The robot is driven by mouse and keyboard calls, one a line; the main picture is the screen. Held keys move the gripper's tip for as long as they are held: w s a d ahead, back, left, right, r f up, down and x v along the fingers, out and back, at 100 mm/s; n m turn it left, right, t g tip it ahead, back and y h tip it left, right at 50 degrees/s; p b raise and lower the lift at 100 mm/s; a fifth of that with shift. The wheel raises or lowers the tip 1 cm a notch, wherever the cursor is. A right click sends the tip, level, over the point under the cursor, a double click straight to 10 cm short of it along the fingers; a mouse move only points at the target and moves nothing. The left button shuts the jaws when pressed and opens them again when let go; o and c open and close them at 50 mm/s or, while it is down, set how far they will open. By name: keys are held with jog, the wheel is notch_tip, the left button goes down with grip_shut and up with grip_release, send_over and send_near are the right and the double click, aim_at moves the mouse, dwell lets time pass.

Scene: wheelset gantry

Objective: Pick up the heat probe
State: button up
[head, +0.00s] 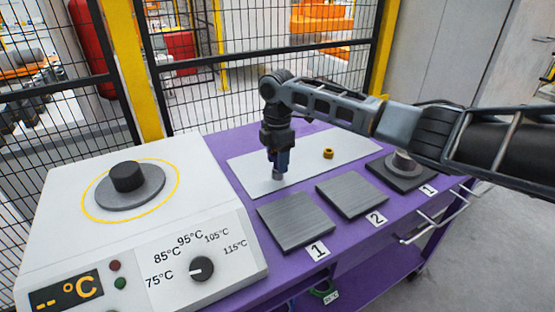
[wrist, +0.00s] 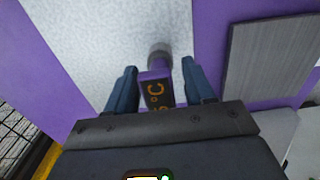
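The heat probe (wrist: 157,92) has a purple body with an orange °C display and a grey round end, seen in the wrist view. It stands over the pale sheet on the cart. My gripper (wrist: 160,75) points down with one dark blue finger on each side of the probe. Narrow gaps show between fingers and probe, so the gripper looks open around it. In the head view, my gripper (head: 278,160) hides most of the probe; only its grey lower end (head: 278,174) shows beneath the fingers.
A heater box (head: 60,200) with a dial stands at left. A small yellow ring (head: 328,153) lies on the pale sheet (head: 245,165). Grey plates (head: 296,220) (head: 352,194) lie in front; a plate with a grey part (head: 403,165) is at right. A mesh fence (head: 200,75) stands behind.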

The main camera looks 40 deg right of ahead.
jog(key=c, duration=0.9)
grip_shut()
jog(key=shift+r, duration=0.1)
